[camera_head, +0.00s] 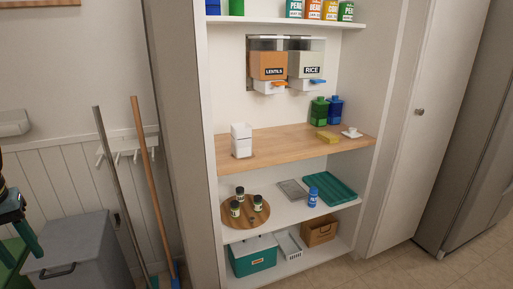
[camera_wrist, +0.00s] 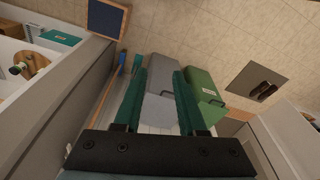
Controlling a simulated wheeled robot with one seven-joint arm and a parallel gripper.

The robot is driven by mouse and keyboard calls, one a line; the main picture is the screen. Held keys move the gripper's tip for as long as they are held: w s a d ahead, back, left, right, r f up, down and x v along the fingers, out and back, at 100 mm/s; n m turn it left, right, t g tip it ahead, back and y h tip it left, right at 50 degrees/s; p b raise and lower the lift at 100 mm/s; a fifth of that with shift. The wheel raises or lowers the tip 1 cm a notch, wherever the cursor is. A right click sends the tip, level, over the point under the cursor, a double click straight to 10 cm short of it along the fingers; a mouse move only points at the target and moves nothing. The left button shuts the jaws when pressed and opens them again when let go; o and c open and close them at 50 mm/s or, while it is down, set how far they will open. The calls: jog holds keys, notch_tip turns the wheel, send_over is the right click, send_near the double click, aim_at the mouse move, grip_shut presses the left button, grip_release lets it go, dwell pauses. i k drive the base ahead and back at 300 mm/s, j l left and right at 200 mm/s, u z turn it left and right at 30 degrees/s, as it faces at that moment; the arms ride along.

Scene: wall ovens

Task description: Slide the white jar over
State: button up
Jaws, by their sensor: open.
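The white jar (camera_head: 241,141) stands upright near the left end of the wooden counter (camera_head: 290,145) inside the pantry alcove. It looks boxy, with a seam below its top. My gripper (camera_head: 20,220) shows partly at the left edge of the head view, far left of the jar and apart from it. In the wrist view my gripper (camera_wrist: 159,72) has its two green fingers spread with nothing between them. The jar does not show in the wrist view.
Lentils and rice dispensers (camera_head: 287,66) hang above. Two poles (camera_head: 150,180) and a grey bin (camera_head: 75,255) stand left of the alcove. The counter's middle is clear.

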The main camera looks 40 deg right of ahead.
aim_at(242, 133)
jog(key=k+u, duration=0.15)
jog(key=u, duration=0.2)
jog(key=k+u, duration=0.1)
jog(key=u, duration=0.25)
jog(key=k+j+u, duration=0.1)
jog(key=u, duration=0.25)
jog(key=k+l+u, duration=0.3)
jog(key=l, duration=0.15)
jog(key=k+l+u, duration=0.3)
jog(key=l, duration=0.15)
jog(key=k+l+u, duration=0.3)
jog(key=k+l, duration=1.8)
jog(key=l, duration=0.25)
